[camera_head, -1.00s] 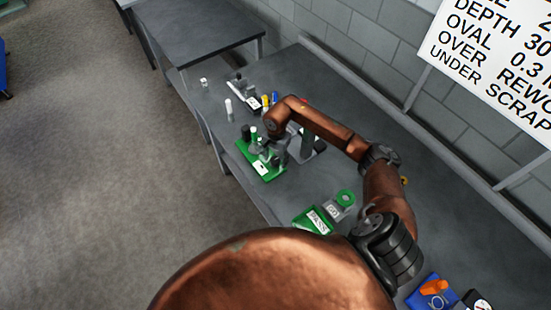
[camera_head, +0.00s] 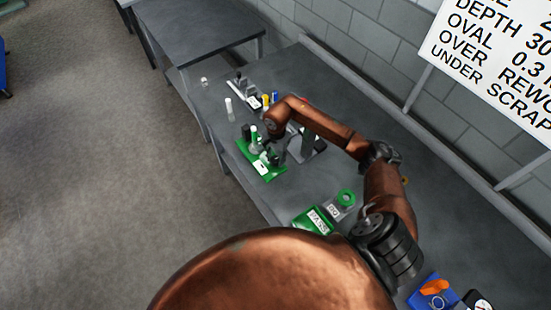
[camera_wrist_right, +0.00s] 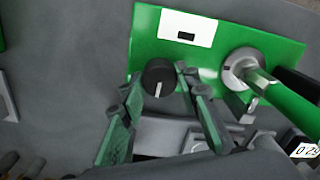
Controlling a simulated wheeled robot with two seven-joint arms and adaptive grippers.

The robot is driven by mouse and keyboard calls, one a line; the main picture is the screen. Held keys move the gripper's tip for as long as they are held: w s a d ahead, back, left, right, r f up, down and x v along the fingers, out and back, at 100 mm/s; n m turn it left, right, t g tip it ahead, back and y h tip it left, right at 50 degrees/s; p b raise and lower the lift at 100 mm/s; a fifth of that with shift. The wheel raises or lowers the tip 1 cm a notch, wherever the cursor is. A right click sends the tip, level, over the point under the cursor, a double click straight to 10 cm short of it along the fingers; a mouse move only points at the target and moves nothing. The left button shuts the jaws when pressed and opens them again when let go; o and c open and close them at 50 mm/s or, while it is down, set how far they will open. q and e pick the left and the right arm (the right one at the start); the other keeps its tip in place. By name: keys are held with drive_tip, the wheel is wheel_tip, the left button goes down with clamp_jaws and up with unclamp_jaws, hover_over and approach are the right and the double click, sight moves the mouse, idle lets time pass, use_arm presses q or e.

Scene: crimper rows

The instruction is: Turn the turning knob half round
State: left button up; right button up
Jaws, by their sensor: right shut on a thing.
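The turning knob (camera_wrist_right: 160,77) is a round black knob with a white pointer line, on a green panel (camera_wrist_right: 222,42) in the right wrist view. The line points down toward the picture's bottom. My right gripper (camera_wrist_right: 159,75) has one fingertip at each side of the knob and is shut on it. In the head view my right gripper (camera_head: 274,155) reaches down over the green fixture (camera_head: 252,155) on the bench, and the knob is hard to make out there. My left gripper is not in view.
A white label plate with a dark slot (camera_wrist_right: 187,27) and a grey round holder with a green post (camera_wrist_right: 243,67) are beside the knob. A green PASS tray (camera_head: 313,220) lies nearer on the bench. White, yellow and blue pegs stand farther back.

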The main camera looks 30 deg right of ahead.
drive_tip(key=m+b, duration=0.2)
drive_tip(key=m, duration=0.1)
drive_tip(key=shift+f+b, duration=0.15)
drive_tip(key=shift+b, duration=0.2)
drive_tip(key=m+b, duration=0.1)
drive_tip(key=m, duration=0.2)
drive_tip(key=shift+m+b, duration=0.3)
drive_tip(key=shift+m, duration=0.1)
drive_tip(key=m+b, duration=0.1)
drive_tip(key=m, duration=0.3)
drive_tip(key=shift+s, duration=0.1)
drive_tip(key=m+b, duration=0.1)
drive_tip(key=m, duration=1.5)
drive_tip(key=shift+a, duration=0.1)
drive_tip(key=m, duration=0.4)
drive_tip(key=shift+r+p, duration=0.2)
drive_tip(key=shift+p, duration=0.2)
drive_tip(key=m+p, duration=0.1)
drive_tip(key=m, duration=0.4)
drive_tip(key=shift+m, duration=0.5)
